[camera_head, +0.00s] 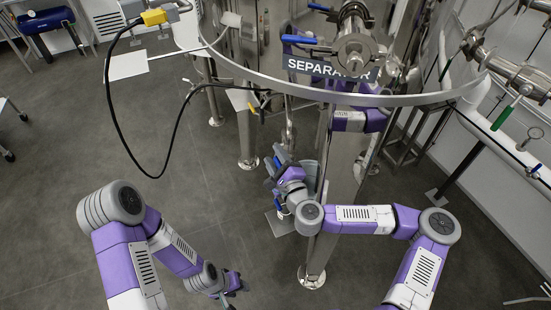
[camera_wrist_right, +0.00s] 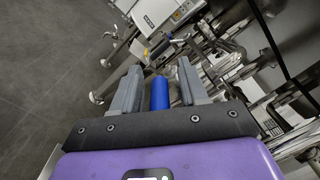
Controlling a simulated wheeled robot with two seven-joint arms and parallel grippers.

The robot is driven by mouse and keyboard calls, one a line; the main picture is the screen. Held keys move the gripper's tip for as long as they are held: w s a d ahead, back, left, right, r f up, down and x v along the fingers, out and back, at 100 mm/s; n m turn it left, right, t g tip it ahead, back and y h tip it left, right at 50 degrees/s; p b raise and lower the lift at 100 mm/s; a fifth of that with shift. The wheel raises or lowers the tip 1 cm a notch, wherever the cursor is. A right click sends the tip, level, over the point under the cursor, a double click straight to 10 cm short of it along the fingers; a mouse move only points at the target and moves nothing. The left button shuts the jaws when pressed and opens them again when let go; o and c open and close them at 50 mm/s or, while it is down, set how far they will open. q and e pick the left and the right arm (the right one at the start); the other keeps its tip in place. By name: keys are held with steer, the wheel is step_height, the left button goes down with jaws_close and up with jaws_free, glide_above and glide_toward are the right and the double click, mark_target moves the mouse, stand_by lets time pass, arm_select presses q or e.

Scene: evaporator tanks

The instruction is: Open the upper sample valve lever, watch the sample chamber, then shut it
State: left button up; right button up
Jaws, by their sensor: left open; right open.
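My right gripper (camera_head: 277,168) is by the pipework below the SEPARATOR sign, at the centre of the head view. In the right wrist view its two grey fingers (camera_wrist_right: 158,80) are apart, with a blue lever grip (camera_wrist_right: 160,94) standing between them. I see a gap on both sides of the grip. I cannot tell whether this is the upper sample valve lever. A pale cylinder (camera_head: 308,173) beside the gripper may be the sample chamber; my wrist partly hides that area. My left gripper (camera_head: 238,284) is open and empty, low over the floor, away from the valves.
The SEPARATOR sign (camera_head: 328,68) and a curved steel rim (camera_head: 350,98) are above my right arm. Other blue handles (camera_head: 300,40) sit by the sign. A black cable (camera_head: 112,105) hangs at the left. Steel legs (camera_head: 245,140) stand behind. The grey floor (camera_head: 60,180) at left is clear.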

steer(key=shift+c, duration=0.3)
jaws_close()
steer(key=shift+s+f, duration=0.1)
steer(key=shift+f, duration=0.1)
